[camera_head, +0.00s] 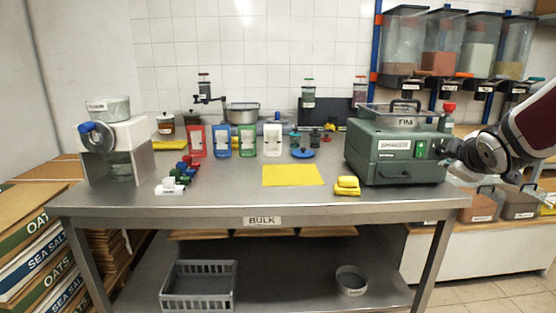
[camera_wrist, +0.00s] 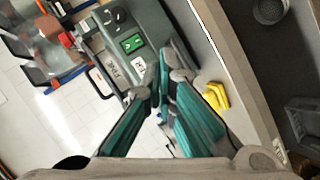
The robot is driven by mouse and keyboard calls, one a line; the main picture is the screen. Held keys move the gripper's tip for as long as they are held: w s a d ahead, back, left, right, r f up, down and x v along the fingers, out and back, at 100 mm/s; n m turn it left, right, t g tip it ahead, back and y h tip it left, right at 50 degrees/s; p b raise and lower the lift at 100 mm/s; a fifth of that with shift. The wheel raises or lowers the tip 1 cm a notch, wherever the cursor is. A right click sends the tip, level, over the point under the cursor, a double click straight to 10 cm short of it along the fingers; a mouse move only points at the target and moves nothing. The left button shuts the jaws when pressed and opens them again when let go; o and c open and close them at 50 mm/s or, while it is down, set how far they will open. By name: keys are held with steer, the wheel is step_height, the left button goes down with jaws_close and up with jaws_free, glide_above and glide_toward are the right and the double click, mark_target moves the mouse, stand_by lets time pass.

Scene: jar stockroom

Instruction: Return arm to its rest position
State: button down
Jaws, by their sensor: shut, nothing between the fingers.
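My arm reaches in from the right edge of the head view. My gripper (camera_head: 447,151) is beside the right end of the green machine (camera_head: 372,172), close to its green switch (camera_head: 420,149); whether it touches cannot be told. In the wrist view the gripper's teal-padded fingers (camera_wrist: 164,76) are shut with nothing held, in front of the machine's panel, where the green switch (camera_wrist: 132,43) shows.
The steel table (camera_head: 215,197) carries a white hand-cranked mill (camera_head: 117,150), coloured scoops, jars, a yellow mat (camera_head: 292,175) and a folded yellow cloth (camera_head: 347,186). Bulk dispensers (camera_head: 442,45) hang behind my arm. A grey crate (camera_head: 198,290) sits on the lower shelf.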

steer(key=s+a+f+m+g+y, duration=0.1)
steer(key=s+a+f+m+g, duration=0.45)
steer(key=s, duration=0.85)
steer(key=s+a+m+g+y, duration=0.1)
steer(key=s+a+g+y, duration=0.1)
steer(key=s+a, duration=0.9)
steer(key=s+a+f+m+g+y, duration=0.1)
steer(key=s+a+f+m+g, duration=0.25)
steer(key=s, duration=1.45)
step_height(320, 180, up, 25)
steer(key=t+p, duration=0.3)
steer(key=p, duration=2)
steer(key=shift+w+a+f+n, duration=0.2)
steer(key=shift+w+a+n, duration=0.1)
steer(key=shift+w, duration=0.1)
